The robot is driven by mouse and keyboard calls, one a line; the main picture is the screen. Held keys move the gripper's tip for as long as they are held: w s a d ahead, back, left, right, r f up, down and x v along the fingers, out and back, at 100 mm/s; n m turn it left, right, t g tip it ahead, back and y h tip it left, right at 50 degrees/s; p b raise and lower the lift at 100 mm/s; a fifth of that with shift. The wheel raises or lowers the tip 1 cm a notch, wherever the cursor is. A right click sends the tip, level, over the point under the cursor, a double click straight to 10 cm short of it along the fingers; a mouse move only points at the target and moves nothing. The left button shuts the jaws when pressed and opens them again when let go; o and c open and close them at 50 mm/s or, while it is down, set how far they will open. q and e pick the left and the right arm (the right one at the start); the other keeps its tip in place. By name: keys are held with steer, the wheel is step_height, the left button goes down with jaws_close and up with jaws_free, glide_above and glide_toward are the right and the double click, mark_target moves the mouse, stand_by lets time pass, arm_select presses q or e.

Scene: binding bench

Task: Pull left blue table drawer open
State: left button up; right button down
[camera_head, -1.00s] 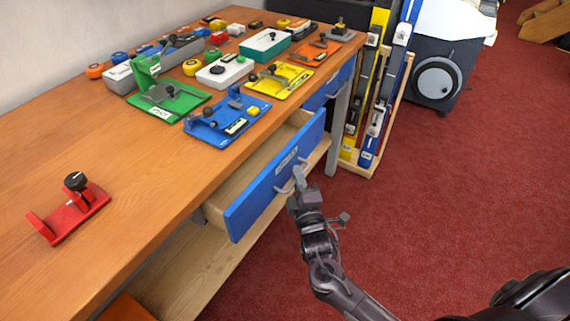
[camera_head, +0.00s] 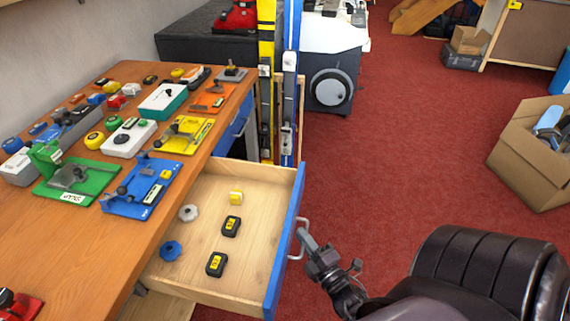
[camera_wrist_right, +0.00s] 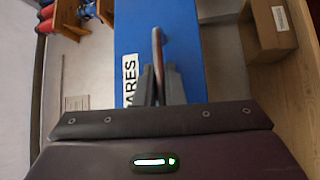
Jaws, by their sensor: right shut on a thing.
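The left blue table drawer (camera_head: 284,243) stands well out from the wooden table in the head view, its inside open to sight. Its grey handle (camera_head: 300,238) is on the outer face. My right gripper (camera_head: 304,238) is at this handle, its fingers shut on it. In the right wrist view the two fingers (camera_wrist_right: 160,85) close around the upright handle bar (camera_wrist_right: 157,48), in front of the blue drawer front (camera_wrist_right: 185,45) with a partly covered label. My left gripper is not in view.
In the drawer lie two black-yellow items (camera_head: 231,226), a yellow block (camera_head: 236,197), a grey knob (camera_head: 188,213) and a blue knob (camera_head: 171,250). Tools crowd the wooden tabletop (camera_head: 95,245). A cardboard box (camera_head: 530,165) stands right on open red carpet (camera_head: 400,150).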

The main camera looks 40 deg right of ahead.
steer(key=shift+s+d, duration=0.55)
steer(key=shift+s, duration=0.2)
steer(key=c, duration=1.5)
jaws_free()
steer(key=shift+c, duration=0.2)
steer(key=s+a+f, duration=0.1)
steer(key=s, duration=0.6)
steer(key=shift+s, duration=0.35)
